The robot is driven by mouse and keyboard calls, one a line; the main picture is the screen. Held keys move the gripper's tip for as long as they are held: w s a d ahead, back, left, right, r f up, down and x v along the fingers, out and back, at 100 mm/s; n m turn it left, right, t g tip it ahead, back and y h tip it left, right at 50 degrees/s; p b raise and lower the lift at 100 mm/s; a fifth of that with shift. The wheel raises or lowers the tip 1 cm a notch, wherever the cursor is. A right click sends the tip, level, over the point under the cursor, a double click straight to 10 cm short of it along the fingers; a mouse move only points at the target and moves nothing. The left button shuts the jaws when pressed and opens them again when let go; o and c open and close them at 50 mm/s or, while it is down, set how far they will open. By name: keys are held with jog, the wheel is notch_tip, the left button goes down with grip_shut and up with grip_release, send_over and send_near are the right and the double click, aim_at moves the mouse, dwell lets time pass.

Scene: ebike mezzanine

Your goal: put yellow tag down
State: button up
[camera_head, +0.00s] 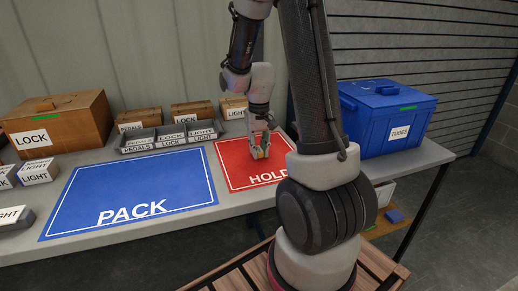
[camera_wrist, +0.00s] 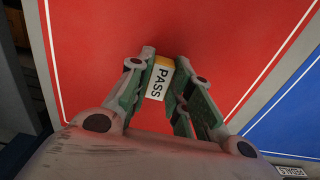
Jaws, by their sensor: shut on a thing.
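My gripper (camera_head: 258,148) is over the red HOLD mat (camera_head: 233,172) in the head view. It is shut on a small yellow tag (camera_wrist: 161,78), which shows a white face with the word PASS and a yellow-orange top edge in the wrist view. In the wrist view the tag sits between the green-padded fingers of the gripper (camera_wrist: 163,80), with the red mat behind it. In the head view only a small orange bit of the tag shows between the fingers. I cannot tell whether the tag touches the mat.
A blue PACK mat (camera_head: 130,190) lies left of the red mat. Behind are a LOCK box (camera_head: 75,125), a grey divided tray (camera_head: 170,140) and small cartons. A blue TUBES bin (camera_head: 385,115) stands at right. The red mat looks otherwise clear.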

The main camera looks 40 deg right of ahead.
jog(key=o, duration=0.8)
jog(key=shift+f, duration=0.1)
